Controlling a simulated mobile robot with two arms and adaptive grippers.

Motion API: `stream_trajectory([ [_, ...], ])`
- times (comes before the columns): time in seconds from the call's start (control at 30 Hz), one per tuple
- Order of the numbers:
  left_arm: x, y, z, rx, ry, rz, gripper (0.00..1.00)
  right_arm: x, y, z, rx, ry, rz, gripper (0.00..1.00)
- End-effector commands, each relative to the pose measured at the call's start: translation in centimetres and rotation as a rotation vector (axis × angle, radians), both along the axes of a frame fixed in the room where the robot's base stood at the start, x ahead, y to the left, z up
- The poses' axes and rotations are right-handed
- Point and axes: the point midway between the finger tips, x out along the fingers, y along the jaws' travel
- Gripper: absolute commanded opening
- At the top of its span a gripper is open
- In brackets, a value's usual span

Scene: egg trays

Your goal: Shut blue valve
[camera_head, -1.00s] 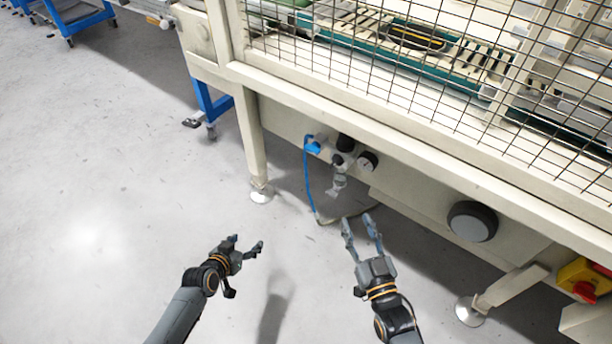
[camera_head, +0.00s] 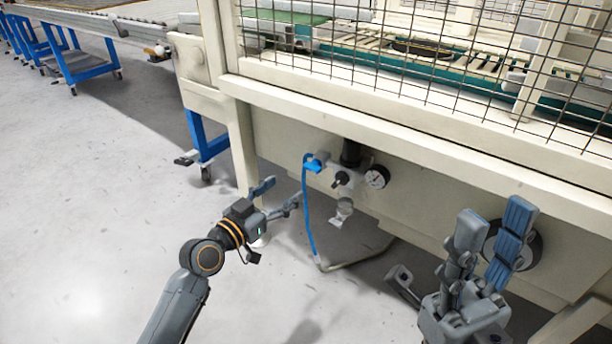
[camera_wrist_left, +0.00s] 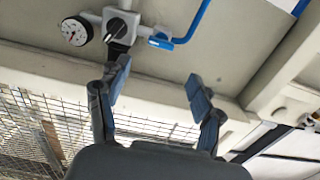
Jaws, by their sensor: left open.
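The blue valve (camera_head: 315,162) is a small blue handle on a fitting under the machine's front beam, with a blue hose (camera_head: 308,215) hanging from it. It also shows in the left wrist view (camera_wrist_left: 160,43), upside down, ahead of the fingers. My left gripper (camera_head: 283,193) is open and empty, below and left of the valve in the head view, apart from it. In the left wrist view its two fingers (camera_wrist_left: 158,80) are spread with nothing between them. My right gripper (camera_head: 494,212) is raised at the lower right with its fingers apart and empty, in front of a round dark-rimmed knob.
A black rotary knob (camera_head: 341,179) and a pressure gauge (camera_head: 376,177) sit right of the valve. A cream machine leg (camera_head: 241,150) stands to the left. A bent pipe (camera_head: 358,256) runs below.

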Motion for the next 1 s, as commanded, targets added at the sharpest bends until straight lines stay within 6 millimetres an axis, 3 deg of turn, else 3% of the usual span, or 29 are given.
stream_trajectory([
  [0.2, 4.0, -2.9, -0.3, -0.004, 0.0, 0.0, 0.66, 0.3, 0.1, 0.2, -0.004, -0.043, -0.003, 0.4],
  [0.4, 6.5, -4.7, -0.2, -0.002, 0.0, 0.001, 0.66, 0.5, 0.2, 0.7, -0.007, -0.074, -0.004, 0.4],
  [0.87, 7.6, -5.6, -0.1, 0.001, 0.001, 0.0, 0.66, 0.6, 0.3, 1.2, -0.009, -0.088, -0.005, 0.4],
  [1.0, 7.6, -5.5, -0.1, 0.001, 0.001, 0.001, 0.42, 0.6, 0.3, 1.2, -0.009, -0.088, -0.005, 0.4],
])
